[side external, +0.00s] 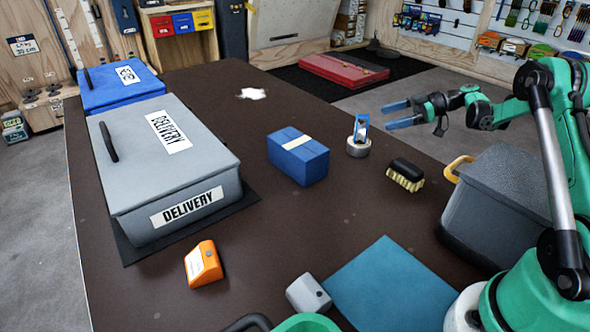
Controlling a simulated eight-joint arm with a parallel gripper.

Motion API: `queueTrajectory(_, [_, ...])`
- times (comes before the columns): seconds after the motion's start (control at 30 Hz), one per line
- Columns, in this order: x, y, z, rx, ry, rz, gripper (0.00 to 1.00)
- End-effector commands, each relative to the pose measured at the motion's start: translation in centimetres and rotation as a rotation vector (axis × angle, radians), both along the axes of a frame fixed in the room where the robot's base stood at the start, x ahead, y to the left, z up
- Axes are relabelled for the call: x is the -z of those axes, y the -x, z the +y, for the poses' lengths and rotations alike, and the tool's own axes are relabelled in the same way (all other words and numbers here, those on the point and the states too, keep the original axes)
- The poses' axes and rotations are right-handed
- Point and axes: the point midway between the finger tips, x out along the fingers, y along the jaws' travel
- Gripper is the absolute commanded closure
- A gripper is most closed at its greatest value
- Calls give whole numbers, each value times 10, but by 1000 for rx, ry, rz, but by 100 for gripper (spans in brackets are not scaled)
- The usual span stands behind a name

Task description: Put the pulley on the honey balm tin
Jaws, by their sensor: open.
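A small blue and white piece, which looks like the pulley (361,126), stands upright on top of a low round grey tin. This looks like the honey balm tin (358,150); its label cannot be read. The pulley appears to rest on the tin's top. My gripper (389,115) is to the right of the pulley, with its two blue fingers apart and nothing between them. A gap shows between the fingertips and the pulley in this view.
A blue block with a pale band (299,160) stands left of the tin. A black brush (406,174) lies in front of it. A grey bin with a yellow handle (500,200) is at right. A grey delivery box (185,185) fills the left. A blue mat (385,290) lies in front.

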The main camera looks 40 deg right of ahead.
Motion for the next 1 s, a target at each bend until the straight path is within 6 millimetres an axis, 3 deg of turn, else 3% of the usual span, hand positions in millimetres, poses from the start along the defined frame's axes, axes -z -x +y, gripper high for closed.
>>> queueTrajectory(0.2, [-14,24,-24,1,0,0,11])
queueTrajectory(0.37, [-21,25,-22,5,-3,36,11])
queueTrajectory(0.47, [-33,15,-1,22,-5,134,11])
queueTrajectory(0.67, [-61,4,75,144,32,434,11])
queueTrajectory(0.87, [-77,27,147,332,118,629,11])
queueTrajectory(1.0, [-79,56,185,476,182,675,11])
